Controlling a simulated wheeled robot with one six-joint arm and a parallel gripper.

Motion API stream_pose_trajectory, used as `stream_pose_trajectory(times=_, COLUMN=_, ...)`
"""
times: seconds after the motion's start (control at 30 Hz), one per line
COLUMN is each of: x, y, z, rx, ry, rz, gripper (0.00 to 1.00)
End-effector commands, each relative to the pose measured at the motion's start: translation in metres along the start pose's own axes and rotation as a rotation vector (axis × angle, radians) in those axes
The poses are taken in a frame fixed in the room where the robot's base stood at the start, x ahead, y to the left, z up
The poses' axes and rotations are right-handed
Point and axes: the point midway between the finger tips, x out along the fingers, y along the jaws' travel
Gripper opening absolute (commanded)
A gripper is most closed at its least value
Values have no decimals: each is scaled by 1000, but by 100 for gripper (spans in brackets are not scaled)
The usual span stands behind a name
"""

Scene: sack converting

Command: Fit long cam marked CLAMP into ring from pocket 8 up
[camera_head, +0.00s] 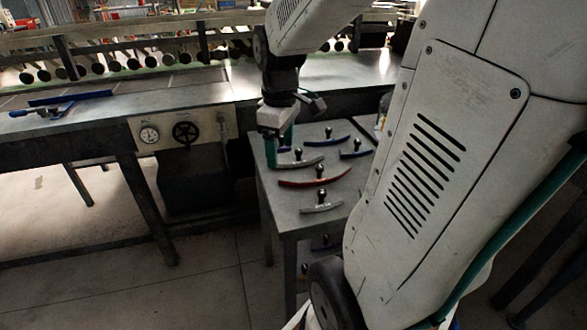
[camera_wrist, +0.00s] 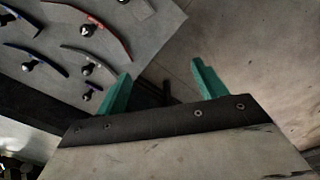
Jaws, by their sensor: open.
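Several curved cams with ball knobs lie on a small grey table (camera_head: 258,165). A long red cam (camera_head: 318,180) lies across the middle. A short grey cam (camera_head: 322,208) at the near edge bears small lettering that I cannot read for certain.
A long metal bench (camera_head: 330,75) runs behind the table, with a row of dark round ends above it. A blue tool (camera_head: 45,110) lies at the left. Floor is open at lower left.

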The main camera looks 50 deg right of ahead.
Motion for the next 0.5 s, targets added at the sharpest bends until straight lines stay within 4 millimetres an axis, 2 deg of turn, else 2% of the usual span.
stream_pose_trajectory(times=0.03, x=15, y=28, z=4, rx=-25, ry=-13, rz=-12, gripper=70)
stream_pose_trajectory(times=0.1, x=33, y=61, z=10, rx=-84, ry=-20, rz=-19, gripper=70)
stream_pose_trajectory(times=0.2, x=57, y=99, z=23, rx=-157, ry=-26, rz=-29, gripper=70)
stream_pose_trajectory(times=0.33, x=80, y=131, z=38, rx=-225, ry=-28, rz=-37, gripper=70)
stream_pose_trajectory(times=0.5, x=96, y=145, z=46, rx=-266, ry=-28, rz=-41, gripper=70)
